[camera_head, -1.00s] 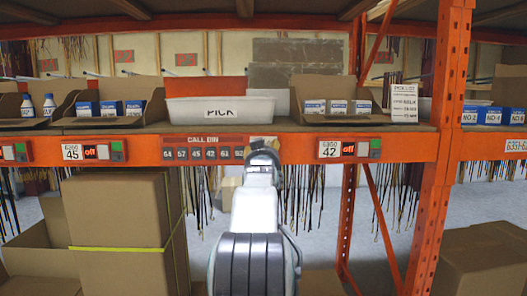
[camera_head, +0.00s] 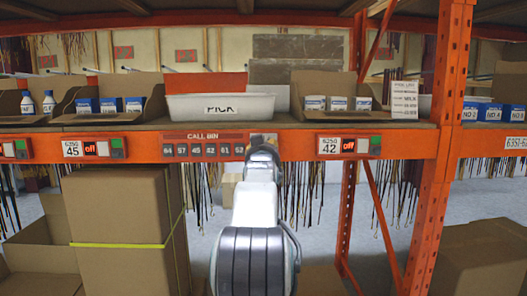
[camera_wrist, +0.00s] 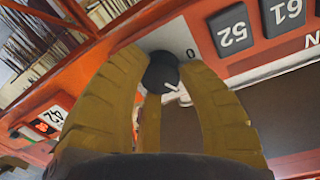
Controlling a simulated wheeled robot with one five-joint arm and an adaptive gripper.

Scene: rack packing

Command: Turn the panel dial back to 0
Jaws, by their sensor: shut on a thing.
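The panel dial (camera_wrist: 161,72) is a dark round knob with a white pointer line, seen in the wrist view. A printed 0 (camera_wrist: 190,53) sits on the pale plate to its upper right. The pointer line lies toward the knob's lower right, not in line with the 0. My gripper (camera_wrist: 160,78) has its yellow ribbed fingers around the knob, shut on it. In the head view my gripper (camera_head: 262,143) is at the right end of the CALL BIN panel (camera_head: 203,137) and hides the dial.
Dark number keys such as 52 (camera_wrist: 231,29) and 61 (camera_wrist: 284,12) are beside the dial. The orange beam (camera_head: 290,150) carries the panel. A white PICK tote (camera_head: 220,109) stands on the shelf above. A 42 display unit (camera_head: 348,147) is to the right.

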